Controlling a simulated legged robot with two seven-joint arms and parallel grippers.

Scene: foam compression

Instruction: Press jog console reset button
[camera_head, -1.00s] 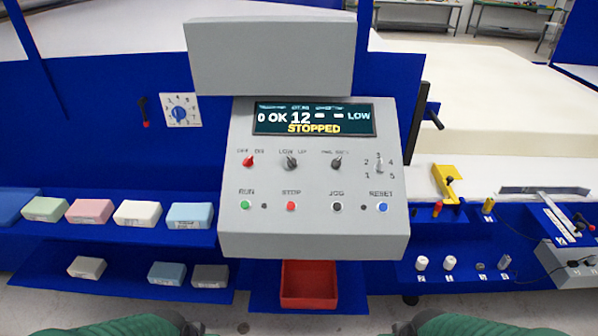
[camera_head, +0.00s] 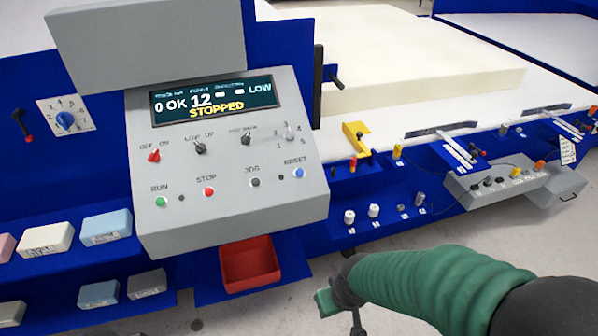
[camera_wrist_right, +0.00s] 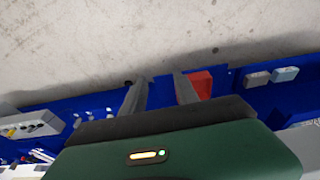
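The grey jog console (camera_head: 235,195) stands at the centre left, its screen (camera_head: 215,98) reading "0 OK 12", "LOW" and "STOPPED". The blue RESET button (camera_head: 298,173) is at the right end of its lower row, beside the dark JOG button (camera_head: 254,182), the red STOP button (camera_head: 208,191) and the green RUN button (camera_head: 161,202). My right gripper (camera_head: 340,303) is below and right of the console, apart from it. In the right wrist view its two fingers (camera_wrist_right: 160,88) are spread with nothing between them. My left gripper is out of view.
A red bin (camera_head: 249,284) sits under the console. Foam blocks (camera_head: 106,228) lie on blue shelves at left. A blue shelf with small knobs and pegs (camera_head: 374,211) and a grey control box (camera_head: 490,184) are at right. The floor between is clear.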

